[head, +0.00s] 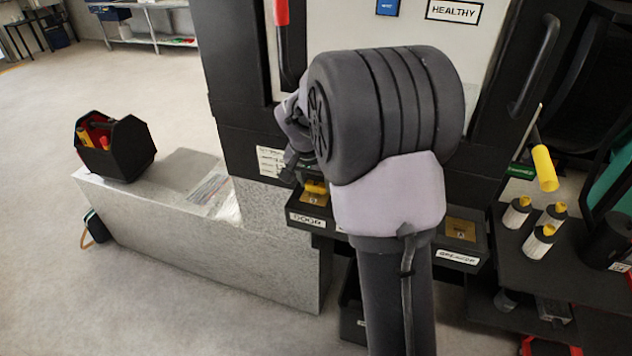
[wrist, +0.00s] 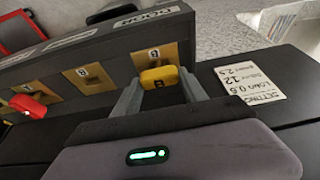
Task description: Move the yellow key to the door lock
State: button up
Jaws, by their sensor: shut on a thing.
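The yellow key (wrist: 160,77) sits between the two fingers of my gripper (wrist: 162,88), which is shut on it. Just beyond the key is a brass lock plate (wrist: 152,55), at the end of the row near the DOOR label (wrist: 147,17). In the head view the yellow key (head: 316,187) shows beside the brass plate (head: 313,199) above the DOOR label (head: 307,220). I cannot tell whether the key touches the plate or is in the lock. My arm hides most of my gripper and the middle of the row in the head view.
A red key (wrist: 28,104) is at another plate in the row. The BREAKER plate (head: 460,230) is right of my arm. A paper settings card (wrist: 249,83) lies near the gripper. A toolbox (head: 113,147) stands on the grey plinth (head: 190,215). Filters (head: 538,243) stand on the right shelf.

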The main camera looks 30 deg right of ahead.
aim_at(316, 182)
jog(key=o, duration=1.6)
jog(key=shift+f, duration=0.1)
notch_tip(316, 182, up, 8)
jog(key=p, duration=0.5)
jog(key=shift+p, duration=0.35)
jog(key=shift+f, duration=0.2)
